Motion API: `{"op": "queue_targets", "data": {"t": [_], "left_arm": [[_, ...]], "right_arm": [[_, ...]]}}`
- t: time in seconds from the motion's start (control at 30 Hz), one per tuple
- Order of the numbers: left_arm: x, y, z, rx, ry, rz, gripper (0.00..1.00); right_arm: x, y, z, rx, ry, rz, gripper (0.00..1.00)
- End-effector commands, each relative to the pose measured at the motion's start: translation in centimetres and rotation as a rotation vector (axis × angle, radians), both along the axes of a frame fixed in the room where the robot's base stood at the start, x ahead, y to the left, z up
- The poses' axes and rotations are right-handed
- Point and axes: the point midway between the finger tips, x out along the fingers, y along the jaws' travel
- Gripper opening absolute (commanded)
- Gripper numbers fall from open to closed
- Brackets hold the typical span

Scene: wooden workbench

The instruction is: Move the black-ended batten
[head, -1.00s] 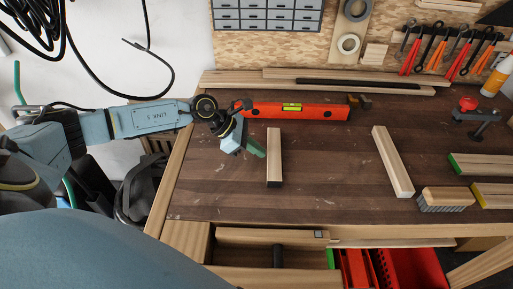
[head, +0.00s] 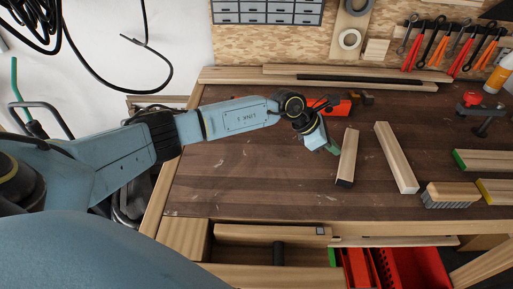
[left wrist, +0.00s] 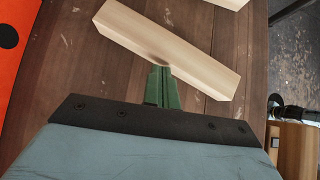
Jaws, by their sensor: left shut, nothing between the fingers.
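The black-ended batten (head: 348,157) lies on the workbench, slightly slanted, its black end toward the near edge. My left gripper (head: 334,149) is shut and empty at the batten's left side. In the left wrist view, the green fingertips (left wrist: 161,88) meet the long side of the batten (left wrist: 165,48) near its middle and seem to touch it. The black end does not show clearly there. My right gripper is not in view.
A plain batten (head: 396,158) lies just right of the black-ended one. A red level (head: 340,107) lies behind, partly hidden by my arm. A brush (head: 452,195) and green- and yellow-ended battens lie at right. The left bench top (head: 235,175) is clear.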

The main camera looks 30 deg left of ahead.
Motion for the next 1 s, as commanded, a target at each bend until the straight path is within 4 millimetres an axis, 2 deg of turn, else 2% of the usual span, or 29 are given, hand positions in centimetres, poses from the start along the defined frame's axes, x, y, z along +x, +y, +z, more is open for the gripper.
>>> {"op": "queue_targets", "data": {"t": [0.1,0.2,0.57,0.67,0.83,1.0], "left_arm": [[0.7,-1.1,-0.1,0.001,-0.002,-0.001,0.0],[0.8,-1.3,0.0,0.002,-0.001,-0.001,0.0],[0.7,-1.1,0.1,0.001,0.0,-0.001,0.0],[0.4,-0.4,0.0,0.002,0.001,-0.001,0.0],[-0.7,1.9,0.1,0.004,0.001,-0.011,0.0],[-2.1,4.3,3.3,0.003,-0.004,-0.012,0.0]], "right_arm": [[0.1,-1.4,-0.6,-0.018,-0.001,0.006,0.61],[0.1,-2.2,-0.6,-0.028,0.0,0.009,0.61],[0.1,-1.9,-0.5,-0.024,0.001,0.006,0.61],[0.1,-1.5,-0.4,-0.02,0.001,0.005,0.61],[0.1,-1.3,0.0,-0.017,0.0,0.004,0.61],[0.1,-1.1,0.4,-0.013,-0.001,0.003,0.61]]}}
